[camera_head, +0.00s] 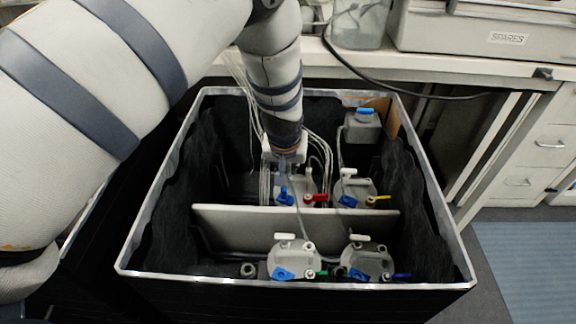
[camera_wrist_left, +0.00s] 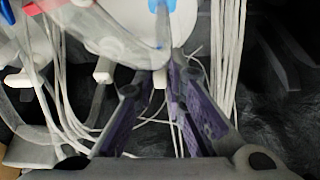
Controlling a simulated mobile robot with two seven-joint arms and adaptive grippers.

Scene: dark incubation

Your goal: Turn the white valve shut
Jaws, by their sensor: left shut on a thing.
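My left gripper (camera_head: 287,162) reaches down into the dark open-topped box (camera_head: 138,235), over the back-left grey vessel (camera_head: 308,186). In the left wrist view its two purple-padded fingers (camera_wrist_left: 154,88) are close around a small white valve handle (camera_wrist_left: 160,79), shut on it. In the head view the gripper hides that handle. A blue valve (camera_head: 285,197) and a red valve (camera_head: 316,198) sit on the front of the same vessel. Other white handles show on the back-right vessel (camera_head: 348,172), the front-left vessel (camera_head: 284,236) and the front-right vessel (camera_head: 360,237). My right gripper is not in view.
A pale divider (camera_head: 235,220) crosses the box. Thin white tubes (camera_head: 322,148) hang near my gripper. A grey container with a blue handle (camera_head: 362,124) stands at the back right. A bench with a SPARES case (camera_head: 480,38) lies behind the box.

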